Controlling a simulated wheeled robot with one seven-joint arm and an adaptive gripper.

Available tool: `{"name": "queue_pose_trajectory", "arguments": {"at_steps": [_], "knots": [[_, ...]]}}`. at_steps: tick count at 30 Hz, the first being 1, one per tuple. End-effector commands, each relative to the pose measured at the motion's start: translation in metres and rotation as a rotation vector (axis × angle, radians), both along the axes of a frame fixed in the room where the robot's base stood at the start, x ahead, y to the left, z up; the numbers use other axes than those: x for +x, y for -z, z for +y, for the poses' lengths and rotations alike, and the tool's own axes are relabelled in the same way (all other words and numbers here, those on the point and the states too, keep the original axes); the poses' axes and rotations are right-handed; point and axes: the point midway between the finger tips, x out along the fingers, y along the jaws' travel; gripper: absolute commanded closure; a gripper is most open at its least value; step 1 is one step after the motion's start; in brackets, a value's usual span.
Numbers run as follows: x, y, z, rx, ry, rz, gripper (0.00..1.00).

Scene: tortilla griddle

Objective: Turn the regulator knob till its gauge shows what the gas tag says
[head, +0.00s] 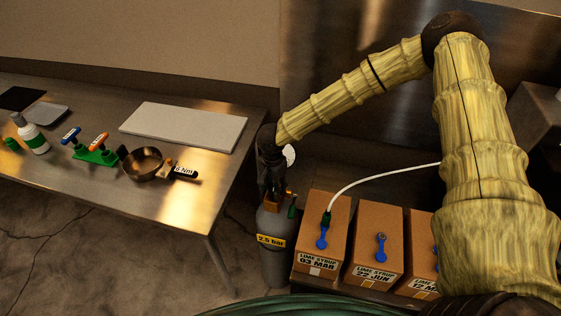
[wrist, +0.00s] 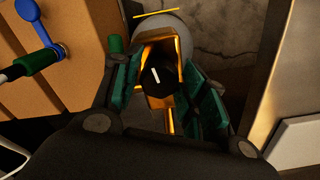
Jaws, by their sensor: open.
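A grey gas cylinder (head: 272,262) stands on the floor beside the table. Its yellow tag (head: 271,241) reads 2.5 bar. My gripper (head: 271,188) is above the cylinder, pointing down at its brass regulator. In the wrist view, the black regulator knob (wrist: 158,78) with a white pointer line sits in the brass regulator body (wrist: 160,45). The green-padded fingers of my gripper are open, one on each side of the knob; I cannot tell if they touch it. A white round gauge face (head: 290,155) shows partly beside my gripper; its reading cannot be made out.
Several lime syrup boxes (head: 322,229) with blue taps stand right of the cylinder; a white hose (head: 380,175) runs to the first.

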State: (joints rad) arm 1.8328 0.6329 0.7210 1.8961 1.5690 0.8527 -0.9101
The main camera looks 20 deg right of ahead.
Motion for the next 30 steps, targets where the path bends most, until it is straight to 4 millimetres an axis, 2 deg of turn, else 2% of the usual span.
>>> {"name": "queue_pose_trajectory", "arguments": {"at_steps": [30], "knots": [[0.000,-0.056,0.000,0.001,0.000,-0.002,0.57]]}}
